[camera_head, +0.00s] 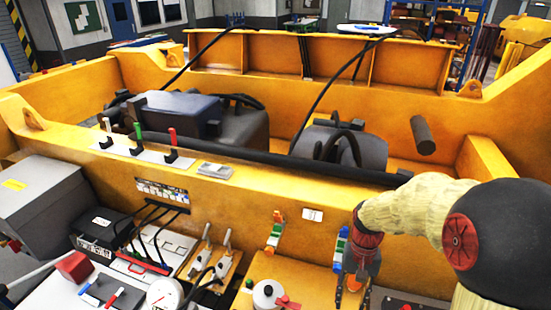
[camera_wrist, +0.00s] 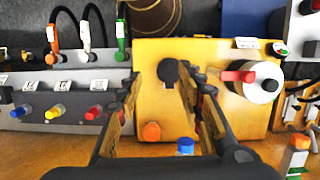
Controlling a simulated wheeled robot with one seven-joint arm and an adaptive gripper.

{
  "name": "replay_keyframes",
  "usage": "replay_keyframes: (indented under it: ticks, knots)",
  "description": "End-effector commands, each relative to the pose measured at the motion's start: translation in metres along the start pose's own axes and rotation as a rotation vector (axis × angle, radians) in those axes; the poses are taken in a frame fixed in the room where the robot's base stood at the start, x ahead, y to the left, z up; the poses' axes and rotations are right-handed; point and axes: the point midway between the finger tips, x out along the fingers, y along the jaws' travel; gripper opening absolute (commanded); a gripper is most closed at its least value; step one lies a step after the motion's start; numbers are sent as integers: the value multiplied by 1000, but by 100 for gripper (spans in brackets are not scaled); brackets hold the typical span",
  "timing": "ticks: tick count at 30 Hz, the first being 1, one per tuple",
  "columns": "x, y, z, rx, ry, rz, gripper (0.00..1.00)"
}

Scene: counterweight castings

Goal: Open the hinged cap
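My gripper (camera_wrist: 158,82) is open, with its two fingers apart over a yellow box top. In the head view my gripper (camera_head: 352,288) points down at the lower right. A dark round-ended piece (camera_wrist: 168,70) shows between the fingertips in the wrist view; I cannot tell whether the fingers touch it. A white round fitting with a red tab (camera_wrist: 264,82) sits on the yellow box to the right of the fingers. It also shows in the head view (camera_head: 266,293), left of my gripper. I cannot tell for certain which of these is the hinged cap.
A grey panel with coloured buttons (camera_wrist: 60,97) and toggle levers with cables lies left of the fingers. An orange knob (camera_wrist: 152,132) and a blue knob (camera_wrist: 185,146) are near the fingers. A tall yellow casting wall (camera_head: 235,205) stands behind the work area.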

Motion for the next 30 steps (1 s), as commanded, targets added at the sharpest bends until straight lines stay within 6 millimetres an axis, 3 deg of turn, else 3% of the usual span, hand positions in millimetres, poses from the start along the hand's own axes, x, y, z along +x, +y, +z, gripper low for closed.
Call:
replay_keyframes:
  ticks: [10,21,30]
  knots:
    - [-8,9,59,-184,257,-6,37]
    - [10,19,115,-265,542,-18,37]
    - [13,19,136,-284,728,-45,37]
